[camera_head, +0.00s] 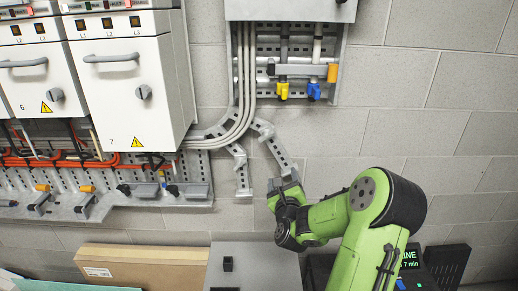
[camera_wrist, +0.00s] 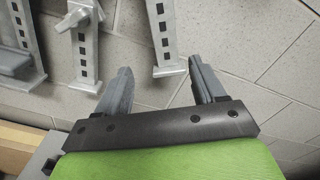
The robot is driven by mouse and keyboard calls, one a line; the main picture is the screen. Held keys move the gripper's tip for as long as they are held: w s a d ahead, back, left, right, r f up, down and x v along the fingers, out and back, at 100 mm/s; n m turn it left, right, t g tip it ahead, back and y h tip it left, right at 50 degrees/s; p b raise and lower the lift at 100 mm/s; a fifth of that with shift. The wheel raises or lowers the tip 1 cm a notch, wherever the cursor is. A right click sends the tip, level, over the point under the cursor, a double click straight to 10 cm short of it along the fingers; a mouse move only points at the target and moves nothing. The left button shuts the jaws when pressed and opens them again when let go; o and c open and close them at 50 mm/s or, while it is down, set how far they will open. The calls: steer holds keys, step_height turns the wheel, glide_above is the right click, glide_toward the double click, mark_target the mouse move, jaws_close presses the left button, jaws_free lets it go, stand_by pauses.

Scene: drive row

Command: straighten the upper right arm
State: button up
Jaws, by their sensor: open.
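Two grey slotted metal arms hang below the cable tray at the wall's middle. The upper right arm (camera_head: 276,147) slants down to the right, from a bent top to a lower end close by my gripper (camera_head: 284,183). The other arm (camera_head: 242,171) hangs nearly upright to its left. In the wrist view, the slotted arm nearest the jaws (camera_wrist: 162,34) enters from the top and ends above the gap between the fingers. My gripper (camera_wrist: 160,80) is open and empty there, its fingers on either side below that end. Contact is not visible.
Grey cables (camera_head: 240,90) curve above the arms toward a white cabinet (camera_head: 130,82). A slotted rail (camera_head: 140,192) with clamps and orange cables (camera_head: 60,161) lies left. A cardboard box (camera_head: 140,266) and grey box (camera_head: 255,268) stand below. Bare wall (camera_head: 400,135) is clear right.

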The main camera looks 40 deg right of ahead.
mark_target(281, 153)
steer(key=x, duration=0.5)
steer(key=b+x, duration=0.1)
steer(key=x, duration=0.9)
steer(key=shift+d+r+b, duration=0.3)
steer(key=shift+d, duration=0.1)
steer(key=shift+s, duration=0.1)
jaws_close()
